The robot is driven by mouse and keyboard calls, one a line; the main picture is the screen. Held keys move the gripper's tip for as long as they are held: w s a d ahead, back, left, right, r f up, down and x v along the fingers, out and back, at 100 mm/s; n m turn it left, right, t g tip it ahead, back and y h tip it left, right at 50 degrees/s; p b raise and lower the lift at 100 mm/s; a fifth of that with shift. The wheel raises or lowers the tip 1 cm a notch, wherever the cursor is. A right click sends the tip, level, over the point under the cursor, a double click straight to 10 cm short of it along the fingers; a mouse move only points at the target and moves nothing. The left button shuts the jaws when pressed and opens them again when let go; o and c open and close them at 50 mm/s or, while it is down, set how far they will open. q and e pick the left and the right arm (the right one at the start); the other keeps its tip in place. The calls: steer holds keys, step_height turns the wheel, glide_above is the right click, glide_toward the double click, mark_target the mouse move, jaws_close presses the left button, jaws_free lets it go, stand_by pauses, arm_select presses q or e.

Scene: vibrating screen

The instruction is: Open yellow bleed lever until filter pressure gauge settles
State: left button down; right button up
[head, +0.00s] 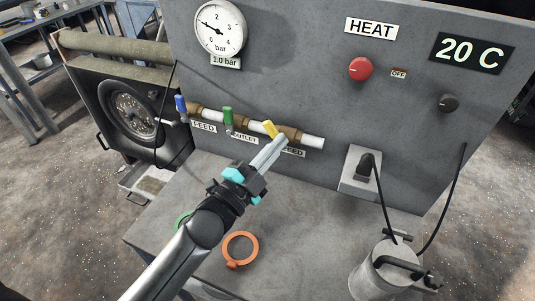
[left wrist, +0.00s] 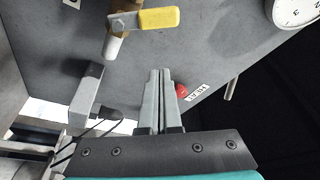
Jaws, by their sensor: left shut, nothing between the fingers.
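The yellow bleed lever (head: 269,129) is on the right-hand valve of the panel's pipe row. It points up and slightly left, across the pipe. In the left wrist view the lever (left wrist: 158,18) lies crosswise to its pipe, beyond the fingertips and apart from them. My left gripper (head: 279,143) is shut and empty, its tips just below the lever in the head view; they also show in the left wrist view (left wrist: 160,73). It partly hides the BLEED label (head: 294,153). The pressure gauge (head: 220,28) reads about 1, above a "1.0 bar" plate (head: 226,62). My right gripper is not in view.
A blue lever (head: 181,104) and a green lever (head: 228,116) stand left of the yellow one. A socket with a black plug (head: 366,164) is to the right, its cable hanging. An orange ring (head: 240,249) and a metal canister (head: 377,279) are in front.

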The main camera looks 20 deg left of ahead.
mark_target(273, 131)
arm_select(q)
steer(key=shift+w+a+f, duration=0.25)
steer(key=shift+w+a, duration=0.05)
steer(key=shift+w, duration=0.45)
steer(key=shift+w+a+f, duration=0.25)
steer(key=shift+w, duration=0.5)
steer(key=shift+w+a+f, duration=0.25)
steer(key=shift+w+a, duration=0.05)
steer(key=shift+w, duration=0.45)
steer(key=shift+a+f+n+t+y+b, duration=0.15)
steer(key=shift+a+n+t+y+b, duration=0.2)
steer(key=shift+n, duration=0.75)
steer(key=shift+a+f+n+t+y, duration=0.15)
steer(key=shift+a+n+t+y, duration=0.1)
steer(key=shift+n, duration=0.4)
steer(key=shift+a+f+n+t+y, duration=0.1)
steer(key=shift+a+n, duration=0.1)
steer(key=shift+n, duration=0.45)
steer(key=shift+a+f+n+t+y+b, duration=0.2)
steer(key=shift+n+y, duration=0.25)
steer(key=shift+n, duration=0.55)
steer(key=shift+a+f+n+t+y+b, duration=0.15)
steer(key=shift+a+n+y, duration=0.2)
steer(key=shift+n, duration=0.65)
steer(key=shift+a+f+n+t+y+b, duration=0.15)
steer(key=shift+n+y, duration=0.35)
steer(key=shift+n, duration=0.5)
steer(key=shift+f+n, duration=0.1)
steer(key=shift+n, duration=0.2)
